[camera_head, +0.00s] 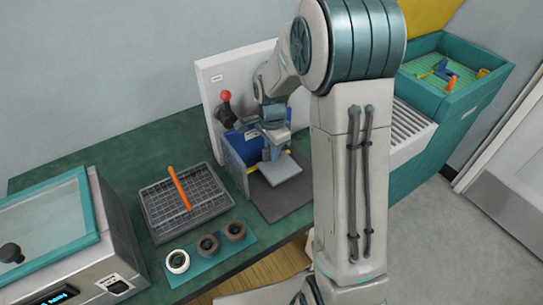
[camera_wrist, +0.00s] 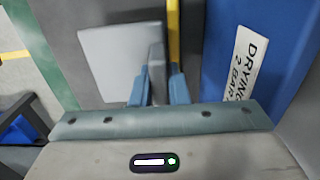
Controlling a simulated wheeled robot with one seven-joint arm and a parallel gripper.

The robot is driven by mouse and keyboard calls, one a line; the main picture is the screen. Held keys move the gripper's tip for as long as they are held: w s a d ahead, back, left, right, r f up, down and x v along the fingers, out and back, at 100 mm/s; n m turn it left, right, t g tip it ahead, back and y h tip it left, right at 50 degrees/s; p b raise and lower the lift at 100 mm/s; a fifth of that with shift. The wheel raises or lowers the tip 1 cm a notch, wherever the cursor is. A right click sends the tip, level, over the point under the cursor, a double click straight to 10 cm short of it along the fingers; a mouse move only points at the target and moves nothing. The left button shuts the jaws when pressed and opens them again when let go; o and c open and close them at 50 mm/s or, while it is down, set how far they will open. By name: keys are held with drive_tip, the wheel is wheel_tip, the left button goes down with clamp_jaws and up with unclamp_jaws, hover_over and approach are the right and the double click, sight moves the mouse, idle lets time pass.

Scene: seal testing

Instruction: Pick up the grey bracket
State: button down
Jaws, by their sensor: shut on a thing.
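The grey bracket (camera_head: 281,169) shows in the head view as a pale flat plate beneath my gripper (camera_head: 271,151), in front of the blue fixture. In the wrist view the grey bracket (camera_wrist: 115,60) appears as a light plate with a darker upright part at its right side. The blue fingers of my gripper (camera_wrist: 158,84) close on that upright part from both sides. I cannot tell whether the plate rests on the surface below or is clear of it. My arm hides part of the fixture in the head view.
The blue fixture (camera_head: 236,159) has a yellow strip and a red-knobbed lever (camera_head: 225,96). A dark grid tray (camera_head: 157,222) with an orange bar (camera_head: 179,188) and several rings stand left of it. A teal bin (camera_head: 481,62) is at the right.

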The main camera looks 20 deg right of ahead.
wheel_tip(320, 180, up, 25)
idle(0.4)
